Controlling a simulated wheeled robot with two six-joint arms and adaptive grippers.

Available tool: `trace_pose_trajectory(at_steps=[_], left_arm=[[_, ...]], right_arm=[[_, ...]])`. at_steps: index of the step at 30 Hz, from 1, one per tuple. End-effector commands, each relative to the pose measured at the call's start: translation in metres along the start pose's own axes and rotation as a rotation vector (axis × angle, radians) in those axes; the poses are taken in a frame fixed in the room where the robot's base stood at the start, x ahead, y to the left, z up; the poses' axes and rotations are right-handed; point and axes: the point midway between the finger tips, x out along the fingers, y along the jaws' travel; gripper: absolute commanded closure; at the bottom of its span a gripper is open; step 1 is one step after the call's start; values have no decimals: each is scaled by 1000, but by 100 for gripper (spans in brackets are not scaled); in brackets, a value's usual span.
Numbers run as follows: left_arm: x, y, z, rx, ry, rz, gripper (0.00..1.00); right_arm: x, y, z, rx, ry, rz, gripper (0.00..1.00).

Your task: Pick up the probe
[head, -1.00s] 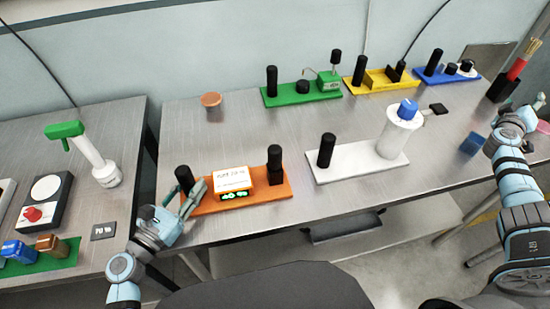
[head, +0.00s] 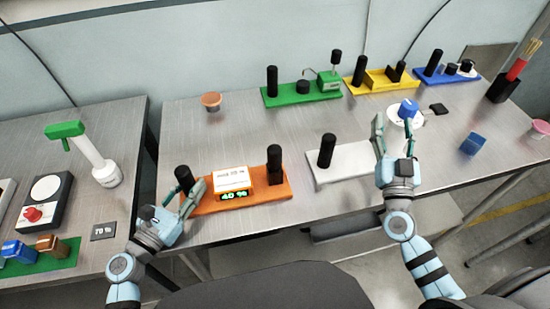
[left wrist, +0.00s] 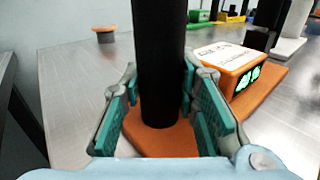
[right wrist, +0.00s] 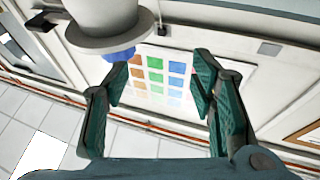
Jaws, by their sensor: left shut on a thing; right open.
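I cannot tell for sure which thing is the probe. A green module (head: 285,101) at the back carries black posts and a green block with a thin bent rod (head: 310,72). My left gripper (head: 190,194) is shut on the black post (head: 183,175) at the left end of the orange module (head: 262,202); the left wrist view shows the post (left wrist: 160,70) upright between the fingers. My right gripper (head: 395,127) is open and empty over the white module (head: 350,160), partly hiding a white cylinder with a blue top (head: 407,108).
A yellow module (head: 382,80) and a blue module (head: 447,75) stand along the back. A blue block (head: 473,144) and a pink cup (head: 540,130) are at right. The table's left back is mostly clear.

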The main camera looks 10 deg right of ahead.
Motion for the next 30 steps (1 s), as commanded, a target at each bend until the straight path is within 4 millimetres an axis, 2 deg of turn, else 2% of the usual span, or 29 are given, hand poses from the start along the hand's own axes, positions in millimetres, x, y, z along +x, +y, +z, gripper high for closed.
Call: trace_pose_trajectory(at_steps=[1, 3, 5, 6, 9, 13, 17, 21, 26, 30], left_arm=[[0, 0, -1, 0, 2, -1, 100], [0, 0, 0, 1, 1, -1, 100], [0, 0, 0, 1, 1, -1, 100], [0, 0, 0, 1, 1, -2, 100], [0, 0, 0, 1, 1, -2, 100], [0, 0, 0, 1, 1, -1, 100], [0, 0, 0, 1, 1, -1, 100], [0, 0, 0, 1, 1, -1, 100], [0, 0, 0, 1, 1, -1, 100], [0, 0, 0, 1, 1, -1, 100]], right_arm=[[-30, 1, 21, -115, -95, -53, 49], [-42, -42, 42, -84, -221, -261, 49], [-59, -75, 50, -42, -289, -430, 49], [-72, -96, 50, -11, -318, -538, 49], [-106, -136, 40, 60, -346, -769, 49], [-134, -164, 22, 125, -330, -946, 49], [-130, -184, 20, 141, -319, -983, 49], [-112, -211, 27, 141, -321, -980, 49], [-101, -229, 31, 139, -323, -981, 49], [-82, -250, 30, 139, -323, -980, 49]])
